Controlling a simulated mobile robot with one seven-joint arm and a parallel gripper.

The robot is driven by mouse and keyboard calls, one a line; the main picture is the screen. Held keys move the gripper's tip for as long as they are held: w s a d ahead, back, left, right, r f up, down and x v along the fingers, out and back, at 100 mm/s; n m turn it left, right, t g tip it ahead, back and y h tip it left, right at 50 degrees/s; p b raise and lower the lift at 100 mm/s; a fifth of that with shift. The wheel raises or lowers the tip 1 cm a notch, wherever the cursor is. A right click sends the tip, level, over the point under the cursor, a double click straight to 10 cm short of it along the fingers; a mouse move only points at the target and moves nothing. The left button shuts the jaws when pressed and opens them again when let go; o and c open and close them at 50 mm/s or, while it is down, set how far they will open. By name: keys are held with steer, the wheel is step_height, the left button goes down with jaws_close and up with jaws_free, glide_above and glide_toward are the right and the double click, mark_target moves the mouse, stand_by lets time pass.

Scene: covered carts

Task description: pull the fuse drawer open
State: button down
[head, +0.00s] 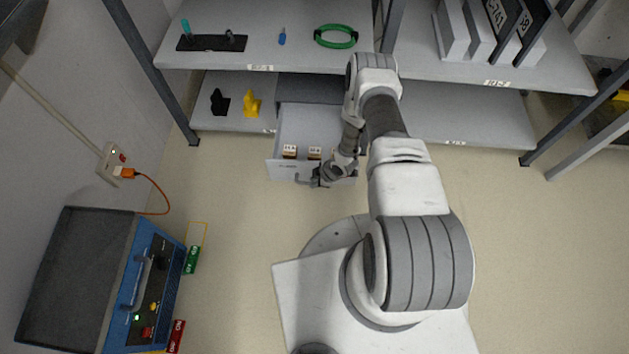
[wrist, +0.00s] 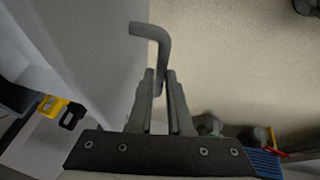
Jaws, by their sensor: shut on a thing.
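The grey fuse drawer (head: 283,171) stands pulled out from under the shelf unit, its inside showing from above. Small white-and-brown fuse blocks (head: 289,151) stand inside near its front; my arm hides its right part. My gripper (head: 318,180) is at the outer side of the drawer front. In the wrist view my gripper (wrist: 160,88) is shut on the drawer's bent grey bar handle (wrist: 162,42), which runs down between the two fingers. The pale drawer front (wrist: 100,45) lies to the left of the fingers there.
A yellow piece (head: 252,103) and a black piece (head: 219,101) stand on the lower shelf, left of the drawer. A green cable ring (head: 336,36) lies on the upper shelf. A blue machine (head: 150,285) stands at the lower left. The floor before the drawer is clear.

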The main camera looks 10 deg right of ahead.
stand_by(0.3)
steer(key=c, duration=0.8)
jaws_free()
steer(key=shift+c, duration=0.2)
steer(key=p+v, duration=0.6)
steer(key=v, duration=1.1)
steer(key=shift+r, duration=0.25)
